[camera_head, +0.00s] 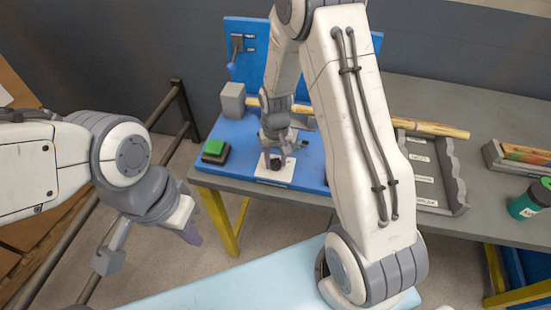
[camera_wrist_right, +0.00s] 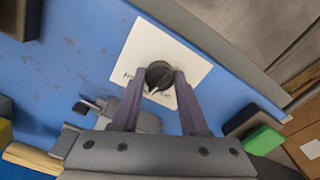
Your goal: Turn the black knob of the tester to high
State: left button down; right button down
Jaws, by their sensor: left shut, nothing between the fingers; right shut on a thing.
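The black knob (camera_wrist_right: 158,76) sits on a white label plate (camera_wrist_right: 195,66) on the blue tester (camera_wrist_right: 80,55), as the right wrist view shows. My right gripper (camera_wrist_right: 160,82) is shut on the knob, one finger on each side. The fingers cover part of the plate's lettering, so I cannot read the knob's setting. In the head view the knob (camera_head: 276,163) shows small below my right gripper (camera_head: 275,162), on the white plate (camera_head: 287,176). My left gripper (camera_head: 192,236) is shut and empty, off to the left in front of the table.
A green button block (camera_head: 215,150) is left of the plate. A long wooden rod (camera_head: 430,127) lies behind, near a grey block (camera_head: 232,100). A grey labelled tray (camera_head: 452,175), a box of sticks (camera_head: 520,155) and a green bottle (camera_head: 530,199) are on the right.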

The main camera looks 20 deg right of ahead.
aim_at(276, 160)
jog(key=m, duration=0.6)
jog(key=shift+w+p, duration=0.1)
jog(key=shift+p, duration=0.2)
jog(key=shift+m, duration=0.3)
jog(key=shift+c, duration=2.1)
grip_release()
jog(key=shift+r, duration=0.15)
notch_tip(276, 160, up, 10)
jog(key=shift+b, duration=0.4)
jog(key=shift+r, duration=0.1)
